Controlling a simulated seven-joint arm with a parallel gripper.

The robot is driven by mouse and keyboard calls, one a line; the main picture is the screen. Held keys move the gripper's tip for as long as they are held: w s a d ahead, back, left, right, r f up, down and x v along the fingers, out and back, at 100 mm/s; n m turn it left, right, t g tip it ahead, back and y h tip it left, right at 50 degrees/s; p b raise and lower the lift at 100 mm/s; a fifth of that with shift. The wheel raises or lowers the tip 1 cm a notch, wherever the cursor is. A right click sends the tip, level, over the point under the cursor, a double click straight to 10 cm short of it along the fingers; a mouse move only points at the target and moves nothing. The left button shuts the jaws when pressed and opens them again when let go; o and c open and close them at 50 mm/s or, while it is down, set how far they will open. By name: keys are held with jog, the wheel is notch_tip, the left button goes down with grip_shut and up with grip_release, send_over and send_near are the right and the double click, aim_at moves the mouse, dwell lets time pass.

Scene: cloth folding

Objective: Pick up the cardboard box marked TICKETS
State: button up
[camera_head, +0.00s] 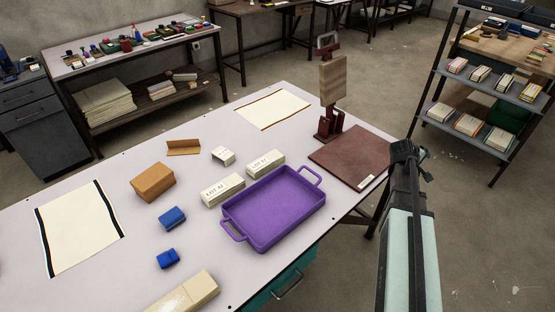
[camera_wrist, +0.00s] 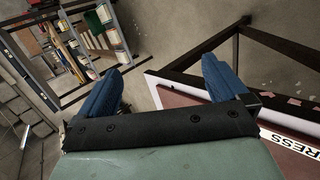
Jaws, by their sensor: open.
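A brown cardboard box (camera_head: 153,182) stands on the left half of the table; no lettering on it can be made out. It is the likeliest match for the TICKETS box. My gripper (camera_head: 407,152) is far to its right, past the table's right edge, beside the dark red board. In the wrist view my gripper (camera_wrist: 163,72) shows two blue fingers spread wide with nothing between them. The brown box is not in the wrist view.
A purple tray (camera_head: 273,208) and white labelled boxes (camera_head: 222,190) lie between my gripper and the brown box. A dark red board (camera_head: 352,157) with a stand (camera_head: 330,120) is at the right. Blue blocks (camera_head: 172,217) and a cream box (camera_head: 185,293) are nearer the front.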

jog(key=w+a+r+n+t+h, duration=0.1)
jog(key=w+a+r+n+h, duration=0.1)
jog(key=w+a+r, duration=1.1)
jog(key=w+a+f+m, duration=0.1)
jog(key=a+f, duration=0.3)
jog(key=a, duration=0.6)
jog(key=w+a+f+m+y, duration=0.1)
jog(key=w+a+f, duration=0.15)
jog(key=a, duration=0.65)
jog(key=w+a+f+m, duration=0.1)
jog(key=a+f, duration=0.3)
jog(key=a, duration=0.6)
jog(key=a+r+m+t, duration=0.1)
jog(key=a+r, duration=0.2)
jog(key=a, duration=1)
jog(key=a+r+m+t, duration=0.1)
jog(key=a+r, duration=0.3)
jog(key=a, duration=0.9)
jog(key=m+g+y, duration=0.8)
jog(key=m+y, duration=0.1)
jog(key=m, duration=0.2)
send_over(151, 176)
notch_tip(151, 176, down, 2)
notch_tip(151, 176, down, 14)
jog(key=shift+d+r, duration=0.1)
jog(key=shift+r, duration=0.1)
